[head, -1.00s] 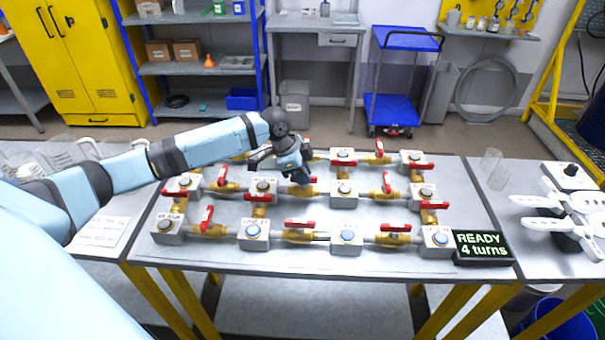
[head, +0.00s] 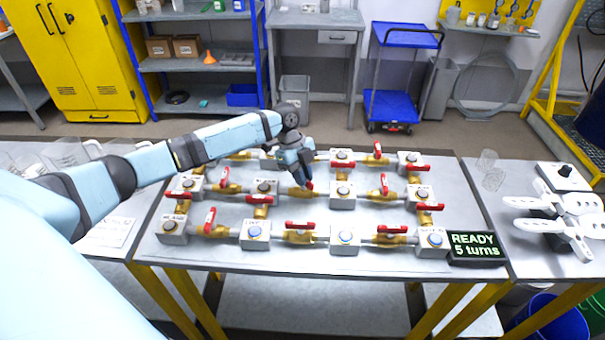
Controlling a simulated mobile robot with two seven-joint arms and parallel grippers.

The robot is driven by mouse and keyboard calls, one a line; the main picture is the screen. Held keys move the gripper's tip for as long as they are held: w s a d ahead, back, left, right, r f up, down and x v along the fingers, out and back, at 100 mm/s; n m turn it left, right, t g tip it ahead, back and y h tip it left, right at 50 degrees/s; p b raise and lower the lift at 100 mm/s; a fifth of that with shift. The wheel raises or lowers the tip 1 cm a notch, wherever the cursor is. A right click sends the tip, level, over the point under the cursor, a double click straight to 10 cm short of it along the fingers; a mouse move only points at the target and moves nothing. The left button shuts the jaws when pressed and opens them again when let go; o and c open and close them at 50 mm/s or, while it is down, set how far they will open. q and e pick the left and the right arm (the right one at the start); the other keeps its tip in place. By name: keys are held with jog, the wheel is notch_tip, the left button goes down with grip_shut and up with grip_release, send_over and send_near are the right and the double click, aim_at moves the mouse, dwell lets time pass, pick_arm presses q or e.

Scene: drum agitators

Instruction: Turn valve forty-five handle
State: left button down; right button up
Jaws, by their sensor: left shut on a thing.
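A grid of brass valves with red handles, joined by pipes and grey blocks, covers a grey board (head: 200,256) on the table. My left gripper (head: 306,184) reaches down over the middle-row valve (head: 295,193) between two blocks. It is shut on that valve's red handle (head: 310,186), of which only a small part shows; the fingers hide the rest. Block labels are too small to read, so I cannot tell which valve is forty-five. A black display (head: 478,247) at the board's front right corner reads "READY 5 turns". My right gripper is not in view.
Other red handles stand close around the gripper, such as the one in front (head: 300,225) and one at right (head: 384,184). White bladed parts (head: 565,215) lie on the right table. Clear containers (head: 65,155) stand at left.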

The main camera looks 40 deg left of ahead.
pick_arm(q)
jog(key=m+g, duration=0.1)
jog(key=m, duration=0.1)
jog(key=m+g, duration=0.1)
jog(key=m, duration=0.2)
jog(key=shift+w+m+y, duration=0.1)
jog(key=shift+m+y, duration=0.2)
jog(key=shift+y, duration=0.1)
jog(key=shift+m+g+y+b, duration=0.3)
jog(key=shift+m+g+y, duration=0.2)
jog(key=shift+m, duration=1.4)
jog(key=c, duration=1.1)
grip_release()
jog(key=shift+d, duration=0.1)
jog(key=shift+c, duration=0.2)
jog(key=b+v, duration=0.1)
jog(key=v, duration=1.3)
